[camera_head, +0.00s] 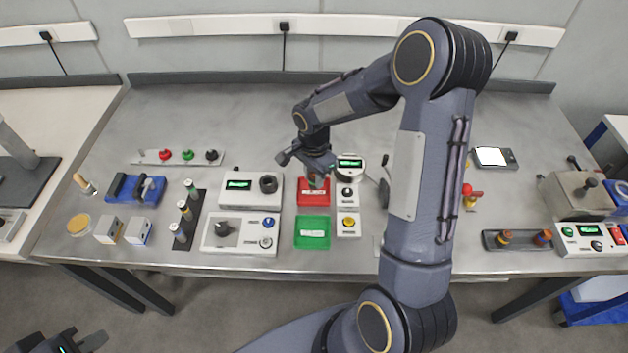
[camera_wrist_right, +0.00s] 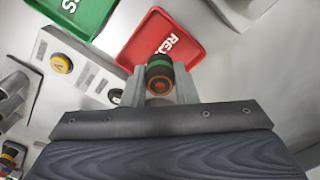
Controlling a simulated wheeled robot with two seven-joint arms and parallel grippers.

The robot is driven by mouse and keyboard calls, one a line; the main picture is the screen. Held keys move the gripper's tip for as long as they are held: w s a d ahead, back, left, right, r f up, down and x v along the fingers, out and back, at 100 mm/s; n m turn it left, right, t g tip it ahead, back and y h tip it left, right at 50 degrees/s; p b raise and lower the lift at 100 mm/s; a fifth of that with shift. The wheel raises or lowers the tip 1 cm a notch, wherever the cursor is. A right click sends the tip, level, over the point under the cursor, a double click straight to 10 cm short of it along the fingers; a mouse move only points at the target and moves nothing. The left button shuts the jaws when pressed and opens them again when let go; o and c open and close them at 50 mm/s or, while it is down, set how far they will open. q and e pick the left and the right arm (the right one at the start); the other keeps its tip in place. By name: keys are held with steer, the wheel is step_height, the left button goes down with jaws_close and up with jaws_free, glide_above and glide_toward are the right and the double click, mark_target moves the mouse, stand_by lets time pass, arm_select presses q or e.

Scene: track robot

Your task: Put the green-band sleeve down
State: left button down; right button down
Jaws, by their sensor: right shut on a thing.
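The green-band sleeve (camera_wrist_right: 159,66), dark with a green ring and an orange-brown end, sits between the fingers of my right gripper (camera_wrist_right: 160,85) in the right wrist view. In the head view my right gripper (camera_head: 316,172) is over the red tray (camera_head: 318,200), with the sleeve mostly hidden below it. The red tray (camera_wrist_right: 150,40) also shows behind the sleeve, with lettering starting "REJ". I cannot tell whether the sleeve touches the tray. My left gripper (camera_head: 75,345) is at the bottom left corner, partly cut off, away from the table's objects.
A green tray (camera_head: 312,232) lies just in front of the red one. Grey boxes with a display (camera_head: 250,190) and buttons (camera_head: 348,222) flank the trays. A dark rack (camera_head: 186,222) with several sleeves stands left; another rack (camera_head: 518,240) is right.

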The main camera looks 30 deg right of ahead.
mark_target(314, 177)
steer(key=shift+f, duration=1.5)
steer(key=shift+f, duration=0.2)
steer(key=c, duration=1.1)
jaws_free()
steer(key=shift+c, duration=0.2)
steer(key=shift+r, duration=0.1)
